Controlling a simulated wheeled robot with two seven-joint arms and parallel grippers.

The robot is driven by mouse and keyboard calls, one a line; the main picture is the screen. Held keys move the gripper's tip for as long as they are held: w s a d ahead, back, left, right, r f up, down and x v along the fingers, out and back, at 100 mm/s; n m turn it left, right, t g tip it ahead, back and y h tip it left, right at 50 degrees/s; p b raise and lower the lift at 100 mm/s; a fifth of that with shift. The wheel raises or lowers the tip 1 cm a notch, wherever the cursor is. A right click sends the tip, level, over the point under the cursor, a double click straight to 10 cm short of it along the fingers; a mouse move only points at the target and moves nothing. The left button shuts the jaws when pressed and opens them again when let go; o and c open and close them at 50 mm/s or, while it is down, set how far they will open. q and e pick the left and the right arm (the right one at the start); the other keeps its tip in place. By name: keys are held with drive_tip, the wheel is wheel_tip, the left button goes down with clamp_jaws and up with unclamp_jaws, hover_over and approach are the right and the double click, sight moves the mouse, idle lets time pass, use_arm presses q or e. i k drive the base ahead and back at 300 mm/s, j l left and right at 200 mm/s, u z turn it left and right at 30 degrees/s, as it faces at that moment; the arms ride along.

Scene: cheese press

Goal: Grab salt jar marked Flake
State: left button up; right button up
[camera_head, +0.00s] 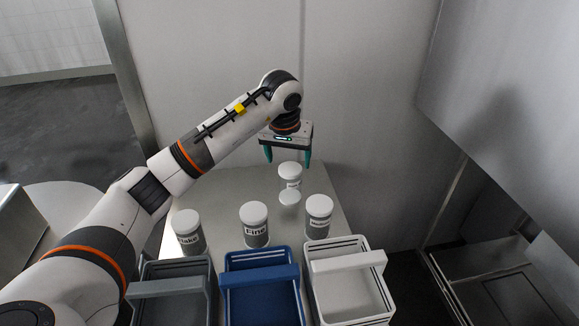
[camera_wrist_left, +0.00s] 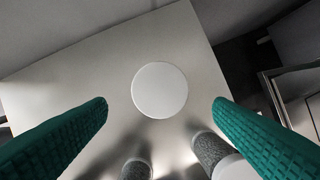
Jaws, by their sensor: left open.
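The jar with a white lid and a dark label that appears to read "Flake" (camera_head: 187,232) stands at the left of the table in the head view, partly beside my left arm. My left gripper (camera_head: 288,157) is open and empty, pointing down above the back of the table. It is well to the right of and behind that jar. Just below the gripper stands a white-lidded jar (camera_head: 290,174) whose label I cannot read. In the left wrist view a round white top (camera_wrist_left: 160,90) lies between the open fingers. My right gripper is not in view.
A jar marked "Fine" (camera_head: 254,226) and another labelled jar (camera_head: 319,216) stand farther right. Grey (camera_head: 150,272), blue (camera_head: 230,268) and white (camera_head: 382,270) handled bins line the front. A wall is close behind the table.

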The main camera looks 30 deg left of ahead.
sight(186, 226)
drive_tip(key=k, duration=1.5)
